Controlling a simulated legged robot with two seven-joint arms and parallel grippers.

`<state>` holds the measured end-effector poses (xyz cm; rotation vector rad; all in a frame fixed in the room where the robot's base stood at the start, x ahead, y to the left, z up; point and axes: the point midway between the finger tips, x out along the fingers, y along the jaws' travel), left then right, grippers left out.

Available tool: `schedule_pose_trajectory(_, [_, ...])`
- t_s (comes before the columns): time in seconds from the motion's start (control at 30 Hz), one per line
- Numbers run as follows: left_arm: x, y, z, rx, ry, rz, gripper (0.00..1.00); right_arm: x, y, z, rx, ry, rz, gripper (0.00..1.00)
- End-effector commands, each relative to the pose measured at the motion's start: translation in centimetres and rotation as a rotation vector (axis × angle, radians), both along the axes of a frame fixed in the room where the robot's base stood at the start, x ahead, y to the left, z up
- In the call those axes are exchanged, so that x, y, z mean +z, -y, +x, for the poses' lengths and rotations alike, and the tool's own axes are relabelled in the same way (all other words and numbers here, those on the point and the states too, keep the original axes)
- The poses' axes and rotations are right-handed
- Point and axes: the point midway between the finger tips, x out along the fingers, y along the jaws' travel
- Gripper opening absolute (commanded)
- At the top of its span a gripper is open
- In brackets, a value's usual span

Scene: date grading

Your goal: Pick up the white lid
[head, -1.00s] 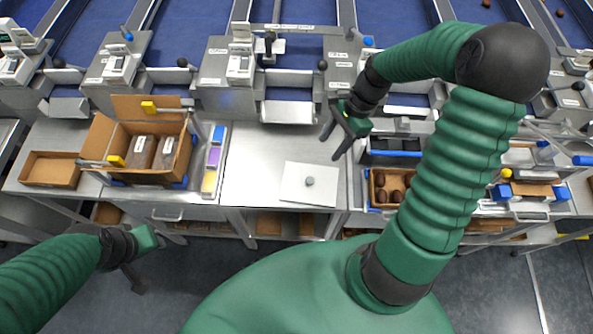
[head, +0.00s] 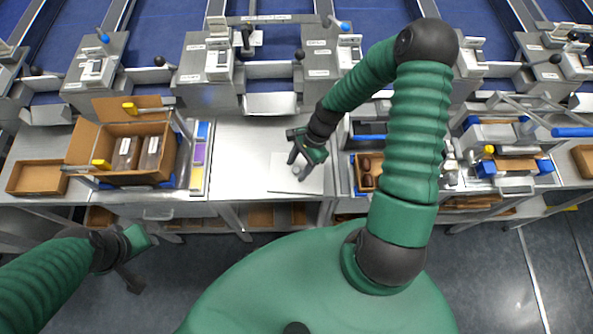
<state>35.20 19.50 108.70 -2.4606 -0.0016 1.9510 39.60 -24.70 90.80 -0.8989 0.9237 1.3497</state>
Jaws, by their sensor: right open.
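The white lid (head: 282,181) is a flat square plate with a round grey knob (head: 296,170), lying on the steel worktop (head: 241,165). My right gripper (head: 297,167) is over the lid in the head view, open, with its fingers at either side of the knob. Whether the fingers touch the knob cannot be told. The gripper and wrist hide the lid's upper right part. My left gripper (head: 131,279) hangs low at the left, in front of the bench and away from the lid; its fingers are too dark to read.
A cardboard box (head: 102,141) with dark packs stands left of the lid, beside a tray of coloured cards (head: 198,160). An open-topped brown carton (head: 37,176) lies farther left. A bin with dates (head: 367,178) stands close right of the lid. The worktop left of the lid is clear.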

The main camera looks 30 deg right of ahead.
Motion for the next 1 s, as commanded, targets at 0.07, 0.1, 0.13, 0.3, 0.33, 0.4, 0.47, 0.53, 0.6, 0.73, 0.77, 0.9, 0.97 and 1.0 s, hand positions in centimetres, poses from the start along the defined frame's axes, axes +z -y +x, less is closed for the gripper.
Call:
schedule_pose_trajectory(0.07, [0.0,0.0,0.0,0.000,0.000,0.000,0.36,0.0,0.0,0.0,0.000,0.000,0.000,0.47])
schedule_pose_trajectory(0.1, [0.0,0.0,0.0,0.000,0.000,0.000,0.36,0.0,0.0,0.0,0.000,0.000,0.000,0.42])
schedule_pose_trajectory(0.13, [0.0,0.0,0.0,0.000,0.000,0.000,0.36,0.0,0.0,0.0,0.000,0.000,0.000,0.38])
schedule_pose_trajectory(0.3, [0.0,0.0,0.0,0.000,0.000,0.000,0.36,0.1,-0.1,0.0,0.001,0.000,-0.002,0.16])
schedule_pose_trajectory(0.33, [0.0,0.0,0.0,0.000,0.000,0.000,0.36,0.1,-0.1,0.0,0.001,0.000,-0.002,0.12])
schedule_pose_trajectory(0.4, [0.0,0.0,0.0,0.000,0.000,0.000,0.36,0.1,-0.1,0.0,0.001,0.000,-0.001,0.03])
schedule_pose_trajectory(0.47, [0.0,0.0,0.0,0.000,0.000,0.000,0.36,0.1,0.0,0.0,0.000,0.000,-0.001,0.00])
schedule_pose_trajectory(0.53, [0.0,0.0,0.0,0.000,0.000,0.000,0.36,0.1,0.0,0.0,0.000,0.000,0.000,0.00])
schedule_pose_trajectory(0.6, [0.0,0.0,0.0,0.000,0.000,0.000,0.36,0.1,0.0,0.0,0.000,0.000,0.000,0.00])
schedule_pose_trajectory(0.73, [0.0,0.0,0.0,0.000,0.000,0.000,0.36,0.1,0.0,0.0,0.000,0.000,0.000,0.00])
schedule_pose_trajectory(0.77, [0.0,0.0,0.0,0.000,0.000,0.000,0.36,0.1,0.0,0.0,0.000,0.000,0.000,0.00])
schedule_pose_trajectory(0.9, [-0.1,0.0,0.0,0.000,0.000,0.000,0.36,1.1,0.1,0.1,0.000,0.003,-0.003,0.00])
schedule_pose_trajectory(0.97, [-0.2,0.0,0.0,0.000,0.000,0.000,0.36,2.1,0.2,0.1,-0.002,0.004,-0.003,0.00])
schedule_pose_trajectory(1.0, [-0.3,0.0,0.0,0.000,0.000,0.000,0.36,3.0,0.2,0.1,-0.001,0.005,-0.005,0.00])
